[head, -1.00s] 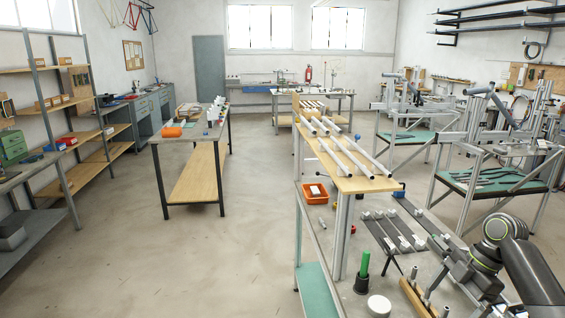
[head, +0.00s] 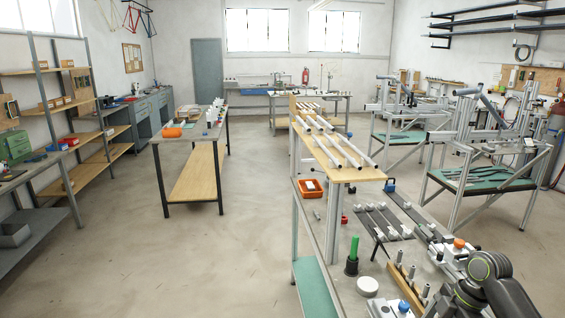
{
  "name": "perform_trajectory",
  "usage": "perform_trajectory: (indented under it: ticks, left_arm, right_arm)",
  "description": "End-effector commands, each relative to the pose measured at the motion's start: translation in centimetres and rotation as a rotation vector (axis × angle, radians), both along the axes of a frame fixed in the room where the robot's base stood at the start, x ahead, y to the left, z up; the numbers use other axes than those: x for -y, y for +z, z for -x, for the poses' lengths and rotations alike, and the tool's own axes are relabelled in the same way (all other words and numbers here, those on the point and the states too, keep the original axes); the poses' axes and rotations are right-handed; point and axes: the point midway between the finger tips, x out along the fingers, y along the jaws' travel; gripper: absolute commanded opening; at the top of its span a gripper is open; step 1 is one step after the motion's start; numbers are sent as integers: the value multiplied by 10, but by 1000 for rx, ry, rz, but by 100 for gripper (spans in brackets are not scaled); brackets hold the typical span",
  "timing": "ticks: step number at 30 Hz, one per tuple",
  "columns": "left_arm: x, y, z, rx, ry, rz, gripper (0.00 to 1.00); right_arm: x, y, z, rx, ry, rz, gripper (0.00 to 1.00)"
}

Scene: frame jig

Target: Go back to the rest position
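My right arm comes in at the lower right corner in the head view, dark with a pale green ring at a joint. It is bent, and its wrist end points down and left over the right end of the workbench. I cannot make out its fingers against the bench clutter and the lower edge, so whether they are open or shut does not show. No held object can be seen. My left arm and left gripper are out of the picture.
The near workbench (head: 341,271) carries an orange bin (head: 310,188), a green-handled tool in a black cup (head: 353,255), a white round cap (head: 367,286) and a wooden block with metal pegs (head: 409,287). Silver tubes lie on the raised wooden shelf (head: 352,174). The floor at left is open.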

Motion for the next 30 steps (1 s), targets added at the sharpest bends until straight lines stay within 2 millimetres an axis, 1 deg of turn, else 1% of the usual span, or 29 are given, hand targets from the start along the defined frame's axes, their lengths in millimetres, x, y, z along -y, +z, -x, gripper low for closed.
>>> perform_trajectory:
  ticks: [1,3,5,8,9,11,12,14,15,17,18,21,24,30]
  left_arm:
    - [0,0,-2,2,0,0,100]
    - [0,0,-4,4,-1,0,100]
    - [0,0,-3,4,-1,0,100]
    - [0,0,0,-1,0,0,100]
    - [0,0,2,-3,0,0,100]
    - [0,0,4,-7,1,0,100]
    - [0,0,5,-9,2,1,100]
    - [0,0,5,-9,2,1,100]
    - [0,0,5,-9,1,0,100]
    - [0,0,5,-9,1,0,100]
    - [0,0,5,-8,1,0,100]
    - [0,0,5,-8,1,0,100]
    - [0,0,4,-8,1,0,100]
    - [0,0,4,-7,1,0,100]
  right_arm:
    - [-4,-12,7,-9,-25,9,100]
    - [-10,-27,17,-17,-73,29,100]
    - [-15,-41,27,-25,-120,47,100]
    - [-26,-67,49,-33,-220,76,100]
    - [-31,-78,60,-34,-270,89,100]
    - [-40,-95,80,-33,-360,108,100]
    - [-46,-104,93,-29,-424,117,100]
    - [-54,-116,114,-20,-526,130,100]
    - [-59,-122,128,-15,-597,136,100]
    - [-65,-128,148,-3,-706,141,100]
    - [-69,-130,162,8,-782,143,100]
    - [-75,-131,193,34,-961,146,100]
    - [-77,-127,216,59,-1111,143,100]
    - [-76,-113,250,106,-1343,136,100]
